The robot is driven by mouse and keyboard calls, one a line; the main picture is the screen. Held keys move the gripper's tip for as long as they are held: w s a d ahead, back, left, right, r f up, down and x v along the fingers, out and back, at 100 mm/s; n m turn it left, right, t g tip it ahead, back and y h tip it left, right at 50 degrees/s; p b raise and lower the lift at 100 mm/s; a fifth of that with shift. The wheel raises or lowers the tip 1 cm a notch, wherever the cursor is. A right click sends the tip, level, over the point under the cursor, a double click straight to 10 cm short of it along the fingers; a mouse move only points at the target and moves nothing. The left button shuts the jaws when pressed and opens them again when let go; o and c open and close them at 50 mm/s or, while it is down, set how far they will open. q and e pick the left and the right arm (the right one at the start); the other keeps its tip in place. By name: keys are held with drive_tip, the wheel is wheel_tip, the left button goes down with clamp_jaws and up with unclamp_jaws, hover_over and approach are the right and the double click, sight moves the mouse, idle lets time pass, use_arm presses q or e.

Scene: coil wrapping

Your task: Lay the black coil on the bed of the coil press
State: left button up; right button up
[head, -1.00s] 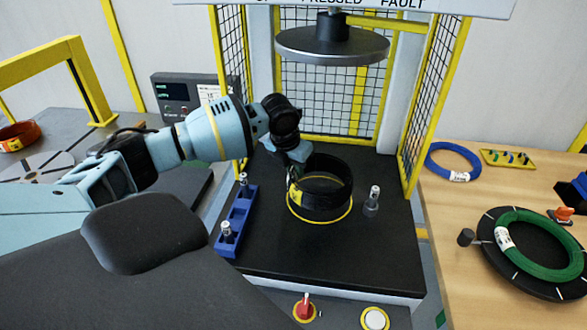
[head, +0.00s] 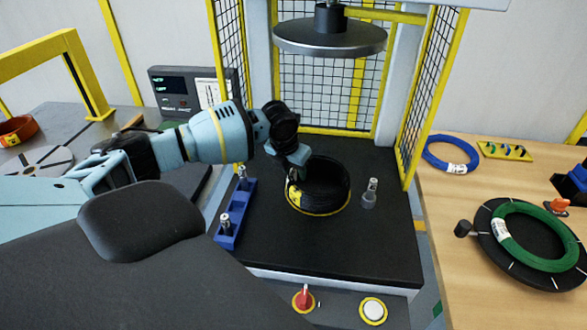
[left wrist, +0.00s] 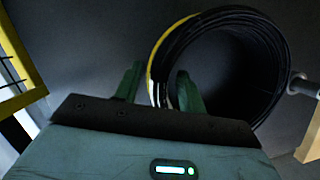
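The black coil (head: 337,187) sits flat on the dark bed (head: 292,250) of the coil press, within a yellow ring (head: 325,213). Its left side carries a yellow-and-black label. My left gripper (head: 293,172) is at the coil's left wall, partly hidden by its own wrist. In the left wrist view the coil (left wrist: 262,45) stands at the upper right. The green fingers (left wrist: 157,88) are apart, with the coil's wall between them and a gap beside the left finger. My right gripper is not in view.
The press plate (head: 330,38) hangs above the bed. A blue block with pins (head: 235,210) stands left of the coil, a grey post (head: 369,195) right of it. Yellow-framed mesh guards flank the bed. Blue (head: 450,154) and green (head: 535,237) coils lie on the right table.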

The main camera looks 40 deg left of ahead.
use_arm(q)
drive_tip(key=shift+r, duration=0.5)
drive_tip(key=p+v, duration=0.1)
drive_tip(key=v, duration=1)
drive_tip(key=shift+s, duration=0.15)
